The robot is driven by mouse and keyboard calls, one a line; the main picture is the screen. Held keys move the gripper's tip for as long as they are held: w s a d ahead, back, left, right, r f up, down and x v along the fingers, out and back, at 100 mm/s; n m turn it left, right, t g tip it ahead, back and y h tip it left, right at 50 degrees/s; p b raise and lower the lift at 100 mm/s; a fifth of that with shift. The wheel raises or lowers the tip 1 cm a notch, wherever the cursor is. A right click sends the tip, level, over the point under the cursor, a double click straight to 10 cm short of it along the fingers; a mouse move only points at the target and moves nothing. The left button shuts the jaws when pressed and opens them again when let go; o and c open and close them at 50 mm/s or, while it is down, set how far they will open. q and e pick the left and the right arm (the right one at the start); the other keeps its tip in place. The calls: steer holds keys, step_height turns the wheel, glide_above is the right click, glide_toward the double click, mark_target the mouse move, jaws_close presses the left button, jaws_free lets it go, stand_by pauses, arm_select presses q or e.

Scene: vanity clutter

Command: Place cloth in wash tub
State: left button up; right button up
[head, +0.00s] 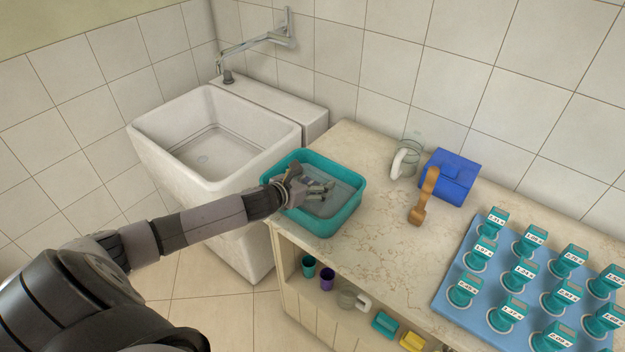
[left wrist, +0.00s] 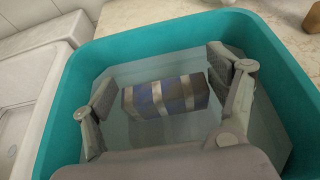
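The wash tub is a teal basin (head: 345,219) on the counter beside the sink, with what looks like shallow water in it. It fills most of the left wrist view, where its teal rim (left wrist: 62,130) runs round the gripper. The cloth (left wrist: 165,97), a folded block with blue, grey and pale stripes, lies inside the tub. My left gripper (head: 318,186) reaches over the tub's near-left rim. Its fingers (left wrist: 160,80) are spread apart, one on each side of the cloth, with a gap visible on the left. In the head view the gripper mostly hides the cloth. My right gripper is out of view.
A white sink (head: 205,150) with a faucet stands left of the counter (head: 355,280). A glass jug (head: 408,158), wooden-looking brush (head: 424,196) and blue box (head: 450,176) stand right of the tub. A blue tray (head: 447,308) holds several teal labelled items. Cups sit on the shelf below.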

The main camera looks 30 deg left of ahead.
arm_select(q)
steer(key=shift+o, duration=1.2)
steer(key=shift+r+p, duration=0.35)
steer(key=shift+r, duration=0.15)
steer(key=b+v, duration=0.1)
steer(key=v, duration=0.9)
steer(key=shift+v, duration=1.05)
